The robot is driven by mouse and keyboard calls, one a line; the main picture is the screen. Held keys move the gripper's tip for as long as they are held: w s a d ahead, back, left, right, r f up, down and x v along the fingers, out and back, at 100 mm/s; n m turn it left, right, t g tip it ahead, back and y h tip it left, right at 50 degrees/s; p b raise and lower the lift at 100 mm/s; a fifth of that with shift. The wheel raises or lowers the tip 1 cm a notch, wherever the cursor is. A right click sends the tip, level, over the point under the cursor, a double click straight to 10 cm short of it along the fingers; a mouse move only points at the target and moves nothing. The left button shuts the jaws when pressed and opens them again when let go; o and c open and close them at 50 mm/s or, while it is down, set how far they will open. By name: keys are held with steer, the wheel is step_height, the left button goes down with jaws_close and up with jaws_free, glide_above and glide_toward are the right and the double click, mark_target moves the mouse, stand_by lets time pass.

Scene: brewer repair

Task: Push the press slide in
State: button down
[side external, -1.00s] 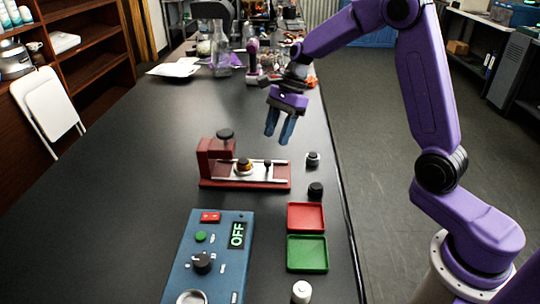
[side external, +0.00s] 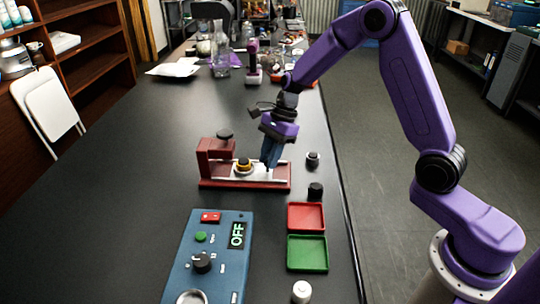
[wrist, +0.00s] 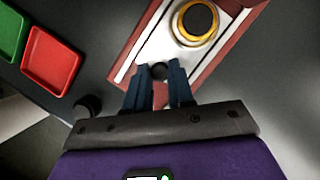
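The press (side external: 212,165) is a dark red frame with a black-topped post, standing mid-table in the side view. Its white slide (side external: 230,177) lies between rails on the red base and carries a gold ring-shaped part with a dark centre (side external: 244,165). The slide also shows in the wrist view (wrist: 160,46). A small black knob (wrist: 159,71) stands near the slide's outer end; my fingers hide it in the side view. My gripper (side external: 268,164) points down over that end. In the wrist view its fingertips (wrist: 159,68) are apart, one on either side of the knob, with no clear contact.
A small dark-capped part (side external: 313,159) and a black knob-like part (side external: 316,190) stand right of the press. A red tray (side external: 306,217), a green tray (side external: 307,253) and a blue control box (side external: 210,260) reading OFF are nearer the camera. The table left of the press is clear.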

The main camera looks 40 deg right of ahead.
mark_target(250, 162)
steer(key=shift+w+a, duration=1.7)
steer(key=c, duration=1)
jaws_free()
steer(key=v, duration=1.7)
steer(key=shift+d+r, duration=0.15)
steer(key=shift+s, duration=0.1)
